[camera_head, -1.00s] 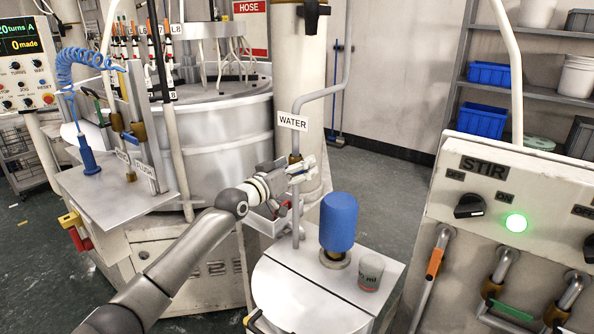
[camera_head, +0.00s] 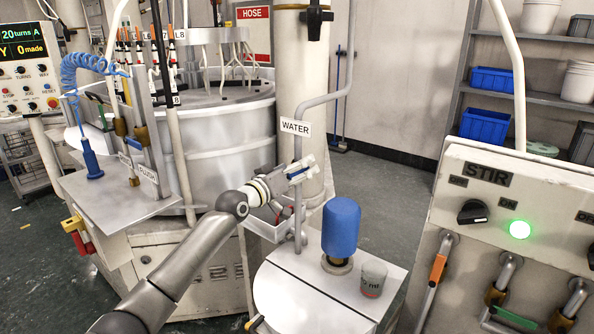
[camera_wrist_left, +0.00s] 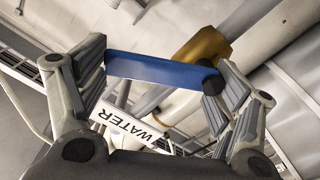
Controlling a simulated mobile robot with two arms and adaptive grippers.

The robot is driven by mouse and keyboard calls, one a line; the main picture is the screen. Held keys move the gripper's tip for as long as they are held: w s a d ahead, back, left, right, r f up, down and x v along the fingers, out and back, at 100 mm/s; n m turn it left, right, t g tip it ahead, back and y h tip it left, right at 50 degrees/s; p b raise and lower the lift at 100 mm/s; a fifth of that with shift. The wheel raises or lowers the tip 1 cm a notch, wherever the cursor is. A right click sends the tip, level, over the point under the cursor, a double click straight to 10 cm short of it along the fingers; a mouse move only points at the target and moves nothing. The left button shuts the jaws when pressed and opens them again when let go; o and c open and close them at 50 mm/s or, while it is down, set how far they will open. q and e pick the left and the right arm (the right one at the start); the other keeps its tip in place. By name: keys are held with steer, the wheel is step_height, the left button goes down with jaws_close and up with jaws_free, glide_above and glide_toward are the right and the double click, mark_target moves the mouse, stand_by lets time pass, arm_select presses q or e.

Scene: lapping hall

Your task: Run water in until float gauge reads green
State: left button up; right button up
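The water pipe (camera_head: 298,205) rises in front of a pale column and carries a white WATER sign (camera_head: 295,127). The sign also shows in the left wrist view (camera_wrist_left: 128,124). There, a blue lever (camera_wrist_left: 155,70) on a brass valve body (camera_wrist_left: 203,47) spans the gap between the fingers of my left gripper (camera_wrist_left: 163,82). The fingers are wide apart; I cannot tell if they touch the lever. In the head view my left gripper (camera_head: 300,170) is at the pipe below the sign and hides the valve. I cannot make out a float gauge. My right gripper is not in view.
A blue bottle (camera_head: 340,228) and a small beaker (camera_head: 372,278) stand on the white-topped unit below the gripper. The STIR panel (camera_head: 487,175) with a green light is at right. A large round tank (camera_head: 225,140) stands behind my left arm.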

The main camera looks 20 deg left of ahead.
arm_select(q)
steer(key=shift+o, duration=0.9)
steer(key=shift+s, duration=0.1)
steer(key=v, duration=1.1)
steer(key=shift+s+a, duration=0.15)
steer(key=shift+s, duration=0.25)
